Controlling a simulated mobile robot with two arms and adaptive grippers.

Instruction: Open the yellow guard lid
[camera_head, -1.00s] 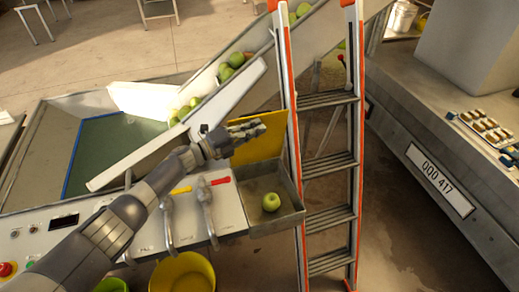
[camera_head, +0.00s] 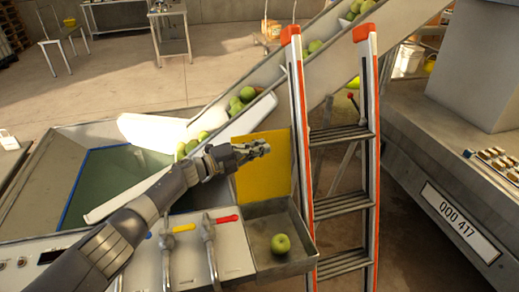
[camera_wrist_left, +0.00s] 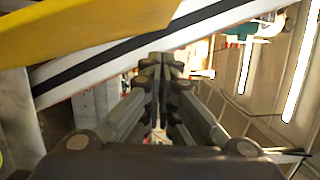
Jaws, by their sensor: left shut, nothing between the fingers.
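The yellow guard lid (camera_head: 264,178) stands upright at the back of a grey metal tray (camera_head: 288,264), which is open at the top and holds a green apple (camera_head: 281,244). My left gripper (camera_head: 264,148) is shut and empty, its fingers in front of the upper part of the lid; I cannot tell whether they touch it. In the left wrist view the closed fingers (camera_wrist_left: 160,68) point ahead, and a yellow panel (camera_wrist_left: 90,32), which looks like the lid, crosses the upper left. My right gripper is not in view.
An orange-edged ladder (camera_head: 340,172) stands just right of the tray. Levers with yellow and red handles (camera_head: 227,219) stand left of it. A white chute (camera_head: 240,118) with green apples runs behind. A trailer with a number plate (camera_head: 459,222) stands at the right.

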